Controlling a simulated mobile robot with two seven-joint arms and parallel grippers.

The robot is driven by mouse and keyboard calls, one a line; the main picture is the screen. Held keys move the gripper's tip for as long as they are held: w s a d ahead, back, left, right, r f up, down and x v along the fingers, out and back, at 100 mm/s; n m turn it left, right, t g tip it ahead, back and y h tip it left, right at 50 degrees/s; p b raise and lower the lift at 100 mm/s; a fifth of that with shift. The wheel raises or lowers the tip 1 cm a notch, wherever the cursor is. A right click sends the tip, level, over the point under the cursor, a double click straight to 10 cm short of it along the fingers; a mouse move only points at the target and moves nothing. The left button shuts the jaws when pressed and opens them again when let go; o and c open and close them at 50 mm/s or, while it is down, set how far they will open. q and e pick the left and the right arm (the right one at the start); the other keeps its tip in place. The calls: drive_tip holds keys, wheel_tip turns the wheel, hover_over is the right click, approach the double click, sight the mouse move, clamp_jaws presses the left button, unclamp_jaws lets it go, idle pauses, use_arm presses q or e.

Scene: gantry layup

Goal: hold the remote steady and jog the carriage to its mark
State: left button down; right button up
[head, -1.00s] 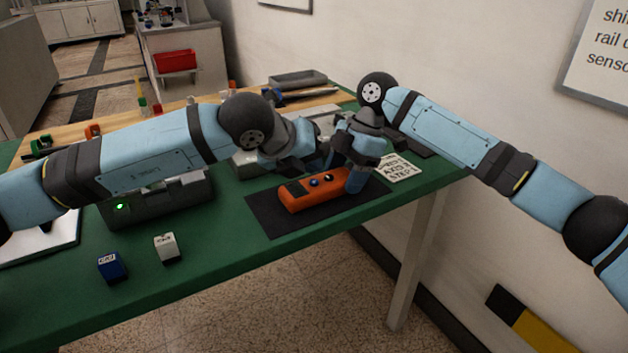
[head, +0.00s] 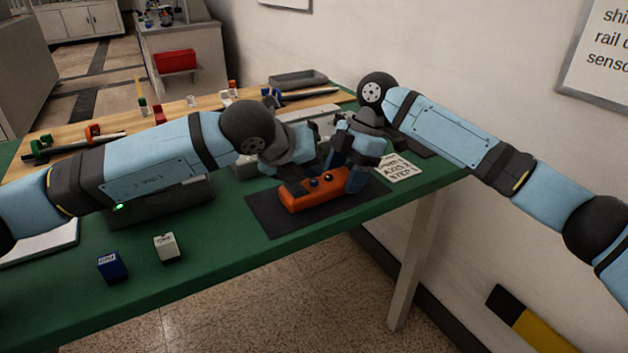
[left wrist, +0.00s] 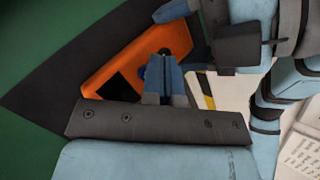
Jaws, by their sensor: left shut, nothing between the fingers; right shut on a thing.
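The orange remote (head: 300,203) lies on a dark mat (head: 262,215) near the table's right end. Small round buttons show on its top. My right gripper (head: 354,182) is shut on the remote's right end. My left gripper (head: 333,163) is above the remote, its fingers closed with nothing between them. In the left wrist view, its blue fingertips (left wrist: 162,62) overlap the orange remote (left wrist: 120,72) beside a blue button; whether they touch is unclear. I cannot make out the carriage or its mark; my left arm hides part of the table behind.
A printed card (head: 397,168) lies right of the mat. A dark housing with a green light (head: 118,208) sits under my left arm. A blue block (head: 111,266) and a white block (head: 166,247) stand at the front left. A grey tray (head: 298,79) is at the back.

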sight(311, 181)
use_arm(q)
drive_tip(key=shift+f, duration=0.25)
idle(0.4)
drive_tip(key=shift+r, duration=3.3)
use_arm(e)
drive_tip(key=o, duration=1.2)
drive_tip(key=shift+c, duration=0.2)
drive_tip(key=shift+r, duration=0.1)
